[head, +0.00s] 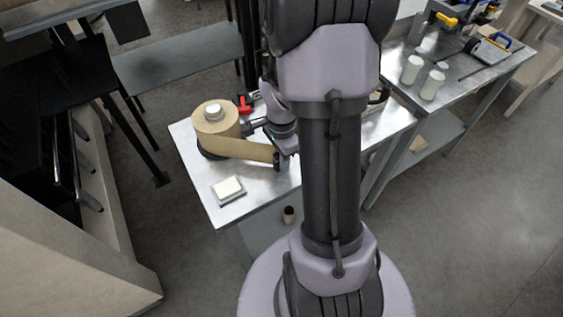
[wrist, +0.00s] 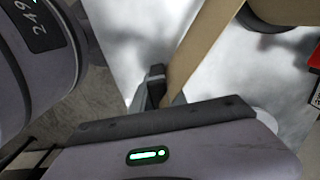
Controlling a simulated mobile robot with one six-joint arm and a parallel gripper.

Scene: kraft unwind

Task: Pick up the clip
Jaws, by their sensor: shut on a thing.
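A dark clip (head: 277,161) sits at the free end of a tan kraft paper strip (head: 240,148). The strip runs from the kraft roll (head: 209,120) on the metal table. My gripper (head: 283,153) is at this end, shut on the clip. In the wrist view the dark fingers (wrist: 152,92) are beside the strip (wrist: 198,50). The gripper's body hides most of the grip, so the clip's outline is hard to separate from the fingers.
A small box with a white top (head: 228,189) lies near the table's front left corner. A red and black object (head: 244,104) is behind the roll. Two pale cylinders (head: 412,69) stand on the bench at right. My arm hides part of the table.

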